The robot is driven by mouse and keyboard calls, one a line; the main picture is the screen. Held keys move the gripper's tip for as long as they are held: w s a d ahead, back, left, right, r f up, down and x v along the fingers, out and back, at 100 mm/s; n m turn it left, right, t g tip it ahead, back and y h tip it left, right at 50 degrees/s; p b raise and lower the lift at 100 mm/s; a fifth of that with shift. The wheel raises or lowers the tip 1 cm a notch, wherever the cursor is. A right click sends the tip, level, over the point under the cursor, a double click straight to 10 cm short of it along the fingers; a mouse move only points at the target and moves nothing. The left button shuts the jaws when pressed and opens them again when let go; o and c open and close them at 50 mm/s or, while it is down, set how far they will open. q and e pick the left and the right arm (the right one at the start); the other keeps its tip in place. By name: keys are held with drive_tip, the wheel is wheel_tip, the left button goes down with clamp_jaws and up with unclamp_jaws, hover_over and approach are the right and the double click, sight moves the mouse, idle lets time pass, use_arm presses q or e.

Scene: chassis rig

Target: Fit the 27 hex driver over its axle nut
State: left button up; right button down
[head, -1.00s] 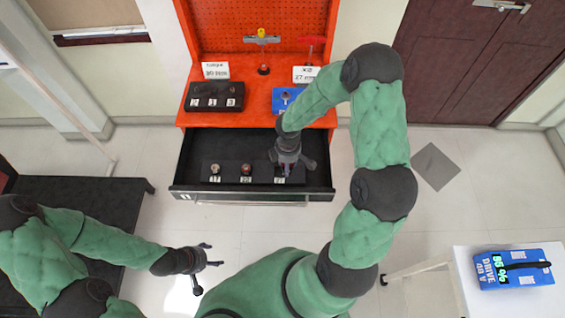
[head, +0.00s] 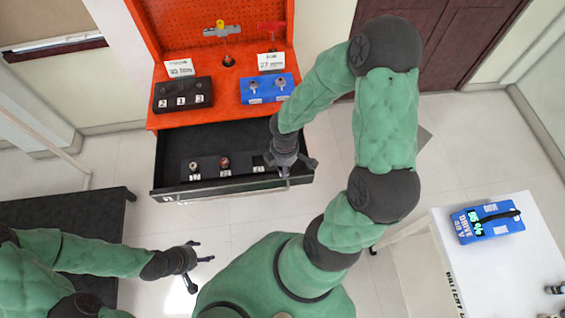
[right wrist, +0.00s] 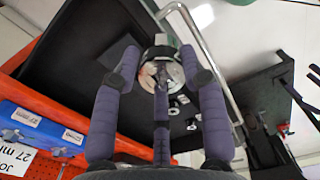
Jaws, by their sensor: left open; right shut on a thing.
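My right gripper (head: 290,168) is over the right end of the open drawer, right of the slot labelled 27. In the right wrist view its fingers close around a round metallic piece (right wrist: 160,72), which I take to be the 27 hex driver. The fingers hide much of it. Its slot in the dark holder (head: 208,176) looks empty. Two small pieces stand in that holder's other slots. My left gripper (head: 200,263) is open and empty at lower left, away from the drawer. I cannot make out which piece is the axle nut.
Above the drawer (head: 225,190), the orange bench holds a black numbered block (head: 183,106) and a blue block (head: 268,98) with two metallic pieces. A card (head: 271,61) reads 27 mm. A blue case (head: 490,222) lies on the white table at right. Open floor lies between.

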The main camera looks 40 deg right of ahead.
drive_tip(key=shift+w+r, duration=0.1)
drive_tip(key=shift+r, duration=0.05)
drive_tip(key=shift+w+r+p, duration=0.2)
drive_tip(key=shift+r+p, duration=0.85)
drive_tip(key=shift+p, duration=0.05)
drive_tip(key=shift+w+r+p, duration=0.2)
drive_tip(key=shift+r+p, duration=0.85)
drive_tip(key=shift+p, duration=0.05)
drive_tip(key=shift+w, duration=0.1)
